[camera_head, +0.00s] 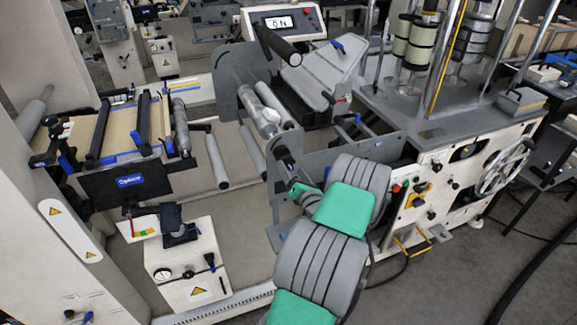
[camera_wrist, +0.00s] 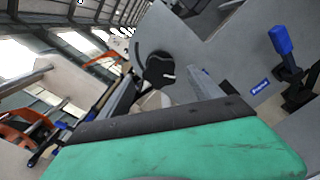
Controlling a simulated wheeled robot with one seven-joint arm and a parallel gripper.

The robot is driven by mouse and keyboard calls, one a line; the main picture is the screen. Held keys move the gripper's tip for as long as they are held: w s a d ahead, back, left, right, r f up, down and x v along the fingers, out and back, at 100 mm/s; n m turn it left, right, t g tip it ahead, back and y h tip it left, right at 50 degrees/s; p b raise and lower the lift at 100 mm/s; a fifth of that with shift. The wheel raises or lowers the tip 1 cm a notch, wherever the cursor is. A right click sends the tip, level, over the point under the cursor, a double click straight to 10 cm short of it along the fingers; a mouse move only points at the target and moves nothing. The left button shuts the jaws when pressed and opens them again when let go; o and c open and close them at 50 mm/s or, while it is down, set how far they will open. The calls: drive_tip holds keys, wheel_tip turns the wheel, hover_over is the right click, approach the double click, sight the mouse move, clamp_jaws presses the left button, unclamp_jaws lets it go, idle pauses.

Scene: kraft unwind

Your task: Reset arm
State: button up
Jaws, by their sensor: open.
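My arm, grey with green pads, reaches up from the bottom of the head view and bends left at the unwind stand. My gripper (camera_head: 290,180) is at its end, partly hidden, close to the black end of a roller shaft. In the wrist view my gripper (camera_wrist: 162,74) shows a green and black body with two grey fingers spread apart. A black knob (camera_wrist: 160,68) on a rounded grey plate shows between the fingers. I see nothing held, and cannot tell whether the fingers touch the knob.
The grey side plate (camera_head: 240,70) and rollers (camera_head: 217,160) stand just beyond and left of my gripper. A display box (camera_head: 283,22) is behind. The white machine cabinet (camera_head: 460,165) with a handwheel (camera_head: 505,166) is at right. A white control box (camera_head: 188,268) is at lower left.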

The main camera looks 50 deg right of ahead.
drive_tip(key=shift+v, duration=0.95)
